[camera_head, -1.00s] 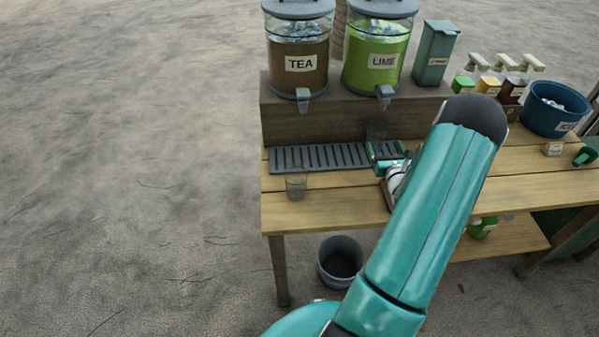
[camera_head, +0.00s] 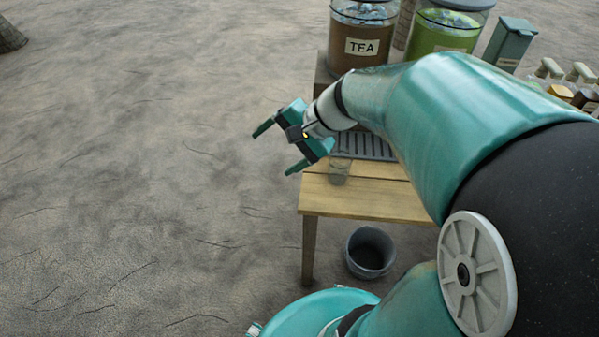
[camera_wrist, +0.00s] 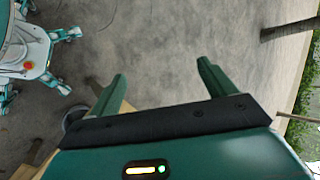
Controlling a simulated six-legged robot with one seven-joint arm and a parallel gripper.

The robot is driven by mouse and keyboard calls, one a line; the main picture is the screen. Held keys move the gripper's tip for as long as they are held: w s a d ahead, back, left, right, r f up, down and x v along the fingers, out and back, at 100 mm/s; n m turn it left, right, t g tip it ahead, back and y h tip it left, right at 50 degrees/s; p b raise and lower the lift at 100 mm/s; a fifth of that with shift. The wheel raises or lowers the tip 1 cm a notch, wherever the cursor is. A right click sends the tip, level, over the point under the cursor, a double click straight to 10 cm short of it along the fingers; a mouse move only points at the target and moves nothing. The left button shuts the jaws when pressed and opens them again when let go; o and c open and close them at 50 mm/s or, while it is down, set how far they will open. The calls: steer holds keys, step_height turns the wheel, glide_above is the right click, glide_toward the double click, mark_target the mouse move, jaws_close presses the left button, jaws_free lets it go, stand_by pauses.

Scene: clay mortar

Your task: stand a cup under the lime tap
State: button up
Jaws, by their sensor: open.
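My gripper (camera_head: 273,152) is open and empty, held out beyond the left end of the table. In the wrist view its two fingers (camera_wrist: 162,72) stand apart with only bare ground between them. A clear cup (camera_head: 340,173) stands on the table by the front edge of the drip tray (camera_head: 366,146), right of my gripper. The lime dispenser (camera_head: 448,32) is full of green liquid at the back. Its tap and the part of the tray below it are hidden behind my arm, so I cannot tell what stands there.
The tea dispenser (camera_head: 362,38) stands left of the lime one. A grey-green bin (camera_head: 510,44) and several small bottles are farther right. A grey bucket (camera_head: 370,252) stands on the ground by the table (camera_head: 375,204). Open ground lies to the left.

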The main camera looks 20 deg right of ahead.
steer(key=s+r+n+h, duration=0.2)
steer(key=s+n+h, duration=0.1)
steer(key=s+n, duration=0.2)
steer(key=s+r+n+t+h, duration=0.1)
steer(key=s+r+n+h, duration=0.1)
steer(key=s+n+h, duration=0.2)
steer(key=s+n, duration=0.1)
steer(key=s, duration=0.1)
steer(key=shift+s+a+r, duration=0.3)
steer(key=shift+r, duration=0.05)
steer(key=shift+d, duration=0.1)
